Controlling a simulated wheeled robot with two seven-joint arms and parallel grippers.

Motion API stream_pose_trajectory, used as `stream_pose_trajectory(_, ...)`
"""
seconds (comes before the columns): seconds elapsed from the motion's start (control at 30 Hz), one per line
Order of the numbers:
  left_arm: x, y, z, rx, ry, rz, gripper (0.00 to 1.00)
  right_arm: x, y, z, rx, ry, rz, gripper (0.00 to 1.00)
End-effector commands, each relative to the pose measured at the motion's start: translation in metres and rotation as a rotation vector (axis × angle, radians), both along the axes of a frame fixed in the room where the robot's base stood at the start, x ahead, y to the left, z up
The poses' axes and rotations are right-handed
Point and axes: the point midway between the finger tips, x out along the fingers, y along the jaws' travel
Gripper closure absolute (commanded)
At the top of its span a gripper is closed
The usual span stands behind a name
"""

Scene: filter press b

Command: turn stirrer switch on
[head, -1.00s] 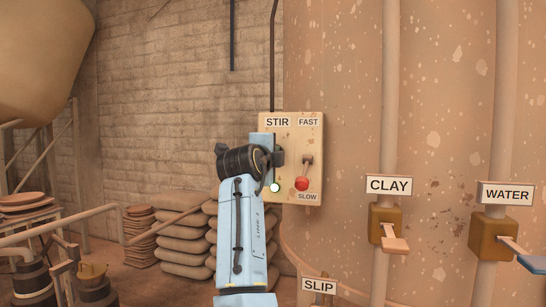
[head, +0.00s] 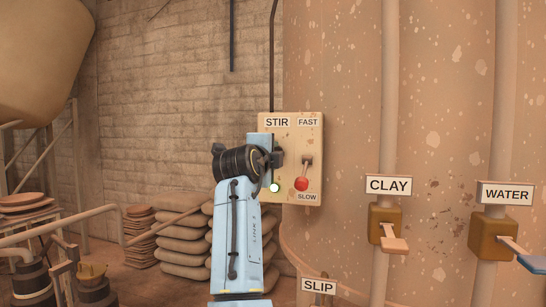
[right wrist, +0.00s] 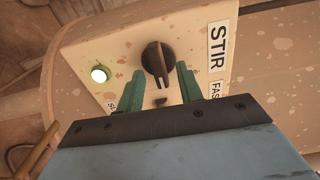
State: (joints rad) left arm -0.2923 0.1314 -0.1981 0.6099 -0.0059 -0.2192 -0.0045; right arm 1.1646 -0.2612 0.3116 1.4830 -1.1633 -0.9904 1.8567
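The stirrer panel (head: 312,150) is a cream box with a STIR label (head: 277,122). In the right wrist view its switch is a black round knob (right wrist: 155,62) with a pale pointer mark, below and left of the STIR label (right wrist: 217,47) in the picture. A round lamp beside it glows pale green (right wrist: 99,74); it also shows in the head view (head: 274,188). My right gripper (right wrist: 158,88) has its two green fingers apart, one on each side of the knob's near part; contact cannot be told. In the head view my arm hides the knob. My left gripper is out of view.
A lever with a red ball (head: 302,184) sits on the same panel, ball down near SLOW. CLAY (head: 388,185) and WATER (head: 507,194) valves stand to the right. Stacked sacks (head: 180,240) lie behind my arm at left.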

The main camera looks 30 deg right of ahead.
Motion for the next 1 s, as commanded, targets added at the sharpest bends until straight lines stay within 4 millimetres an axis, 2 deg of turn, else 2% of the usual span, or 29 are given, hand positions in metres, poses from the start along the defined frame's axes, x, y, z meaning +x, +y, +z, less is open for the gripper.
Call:
stream_pose_trajectory(0.3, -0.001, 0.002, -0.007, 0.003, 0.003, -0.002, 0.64, -0.045, 0.055, -0.002, 0.004, 0.000, 0.005, 0.64)
stream_pose_trajectory(0.5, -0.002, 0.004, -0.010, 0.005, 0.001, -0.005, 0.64, -0.068, 0.080, -0.001, 0.000, 0.001, 0.000, 0.64)
stream_pose_trajectory(0.7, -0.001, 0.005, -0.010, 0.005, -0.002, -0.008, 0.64, -0.078, 0.091, -0.001, 0.002, 0.001, 0.001, 0.64)
stream_pose_trajectory(1.0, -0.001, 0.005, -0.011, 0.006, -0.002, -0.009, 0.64, -0.078, 0.092, -0.002, 0.002, 0.002, 0.001, 0.64)
